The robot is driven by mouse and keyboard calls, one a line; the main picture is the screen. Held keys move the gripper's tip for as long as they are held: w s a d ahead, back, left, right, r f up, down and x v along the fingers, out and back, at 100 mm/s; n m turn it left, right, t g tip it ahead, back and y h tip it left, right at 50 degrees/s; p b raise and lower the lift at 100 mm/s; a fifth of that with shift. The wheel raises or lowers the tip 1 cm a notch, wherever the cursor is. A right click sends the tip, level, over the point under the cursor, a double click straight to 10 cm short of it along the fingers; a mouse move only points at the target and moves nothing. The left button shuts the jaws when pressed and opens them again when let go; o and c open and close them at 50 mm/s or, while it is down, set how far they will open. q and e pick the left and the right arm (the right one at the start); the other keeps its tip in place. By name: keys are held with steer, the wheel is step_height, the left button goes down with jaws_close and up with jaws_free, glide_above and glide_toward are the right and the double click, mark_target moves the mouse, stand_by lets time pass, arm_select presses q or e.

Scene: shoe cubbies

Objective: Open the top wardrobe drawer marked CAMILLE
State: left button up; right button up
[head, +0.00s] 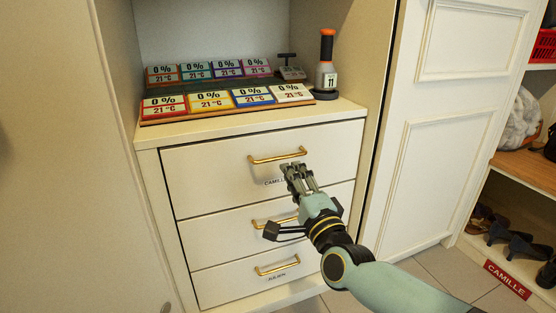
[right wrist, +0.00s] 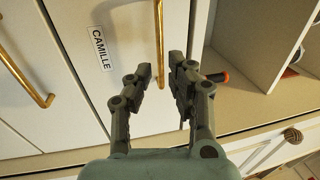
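The top drawer (head: 215,168) of the white wardrobe unit is shut. Its brass bar handle (head: 277,157) shows above my right gripper (head: 297,172). The label under the handle is partly covered by the gripper in the head view; in the right wrist view the label (right wrist: 101,48) reads CAMILLE. My right gripper also shows in the right wrist view (right wrist: 161,80), with its fingers apart. The brass handle (right wrist: 159,40) appears between and beyond the fingertips there; I cannot tell if they touch it. My left gripper is not in view.
Two shut drawers with brass handles lie below; the middle handle (head: 275,222) is partly behind my right gripper. Coloured cards (head: 210,101) and a black-and-orange tool (head: 327,65) stand on the top. A white door (head: 430,130) and shoe shelves (head: 520,163) are at right.

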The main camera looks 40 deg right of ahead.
mark_target(281, 158)
steer(key=x, duration=0.6)
steer(key=shift+w+b, duration=0.35)
steer(key=shift+r, duration=0.1)
steer(key=shift+c, duration=0.3)
jaws_close()
